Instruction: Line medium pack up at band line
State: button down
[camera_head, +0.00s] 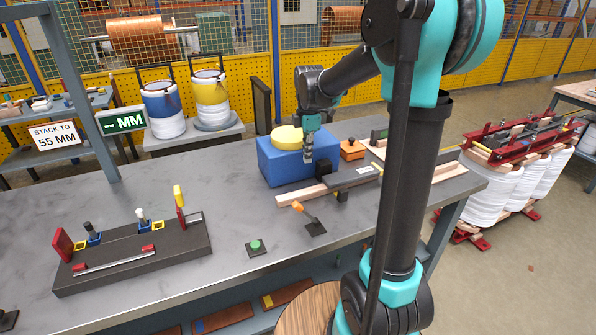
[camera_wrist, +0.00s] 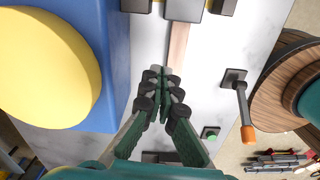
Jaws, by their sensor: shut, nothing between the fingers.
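I cannot tell for sure which thing is the medium pack or where the band line is. My gripper (camera_head: 308,157) points down beside the right side of the blue block (camera_head: 279,170). In the wrist view my gripper (camera_wrist: 162,76) has its fingertips together with nothing between them. Below and beyond the tips, a pale wooden strip (camera_wrist: 179,45) runs along the grey bench. In the head view the wooden strip (camera_head: 291,199) lies through a dark guide fixture (camera_head: 352,182). A yellow disc (camera_head: 287,138) sits on the blue block and also shows in the wrist view (camera_wrist: 45,70).
An orange-tipped lever (camera_head: 305,213) and a green button (camera_head: 256,246) stand in front of the fixture. An orange box (camera_head: 352,149) is behind it. A black rack (camera_head: 135,258) with red ends stands at left. Signs read "STACK TO 55 MM" (camera_head: 56,136) and "-- MM" (camera_head: 122,120). The middle bench is clear.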

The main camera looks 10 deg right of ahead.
aim_at(324, 177)
notch_tip(324, 177, down, 9)
jog(key=shift+a+f, duration=0.1)
jog(key=shift+f, duration=0.05)
jog(key=d, duration=0.3)
jog(key=shift+w+d, duration=0.15)
jog(key=shift+w, duration=0.2)
jog(key=shift+d, duration=0.4)
jog(key=shift+w+d, duration=0.15)
jog(key=shift+d, duration=0.45)
jog(key=shift+w+d, duration=0.15)
jog(key=shift+d, duration=0.4)
jog(key=shift+a, duration=0.1)
jog(key=a, duration=0.2)
jog(key=s+a, duration=0.1)
jog(key=a, duration=0.1)
jog(key=shift+a, duration=0.1)
jog(key=r, duration=1)
jog(key=shift+w+d, duration=0.1)
jog(key=shift+d, duration=0.1)
